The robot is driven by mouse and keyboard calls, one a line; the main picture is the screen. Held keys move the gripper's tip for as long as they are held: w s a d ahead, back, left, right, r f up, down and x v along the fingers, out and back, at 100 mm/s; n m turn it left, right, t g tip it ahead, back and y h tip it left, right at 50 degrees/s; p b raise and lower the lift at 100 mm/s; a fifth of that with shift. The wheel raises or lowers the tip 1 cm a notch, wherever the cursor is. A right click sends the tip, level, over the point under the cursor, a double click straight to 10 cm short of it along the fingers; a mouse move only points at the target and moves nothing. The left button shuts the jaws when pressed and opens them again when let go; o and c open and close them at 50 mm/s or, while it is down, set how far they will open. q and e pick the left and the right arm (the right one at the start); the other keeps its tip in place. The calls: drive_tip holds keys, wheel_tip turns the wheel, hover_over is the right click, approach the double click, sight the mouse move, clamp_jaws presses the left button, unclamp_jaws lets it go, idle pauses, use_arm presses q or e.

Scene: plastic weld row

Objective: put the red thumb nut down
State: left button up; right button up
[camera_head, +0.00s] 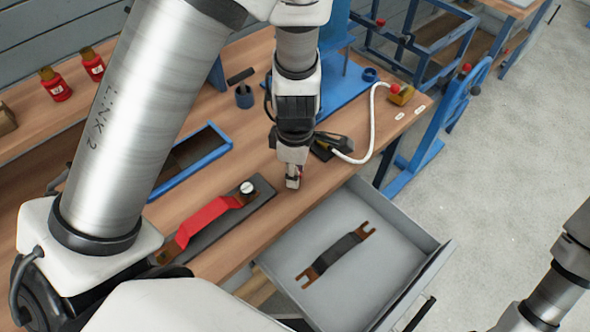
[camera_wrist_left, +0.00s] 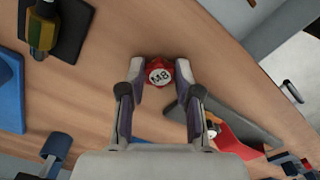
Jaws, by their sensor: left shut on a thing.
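The red thumb nut (camera_wrist_left: 160,73), with a white top marked M8, sits between the fingertips of my left gripper (camera_wrist_left: 160,80) in the left wrist view. The gripper is shut on it. In the head view my left gripper (camera_head: 292,181) points down at the wooden bench top (camera_head: 262,222), close to its surface near the front edge. I cannot tell whether the nut touches the wood. My right gripper is out of view.
A red strap (camera_head: 208,218) on a dark plate with a white-topped fastener (camera_head: 247,188) lies left of the gripper. A grey open drawer (camera_head: 395,286) holds a dark strap with copper ends (camera_head: 338,255).

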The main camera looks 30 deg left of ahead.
use_arm(q)
drive_tip(key=o, duration=1.1)
drive_tip(key=shift+f, duration=0.15)
drive_tip(key=shift+r, duration=0.3)
wheel_tip(320, 180, up, 12)
drive_tip(key=p, duration=0.3)
drive_tip(key=shift+f+p, duration=0.1)
drive_tip(key=shift+p, duration=0.3)
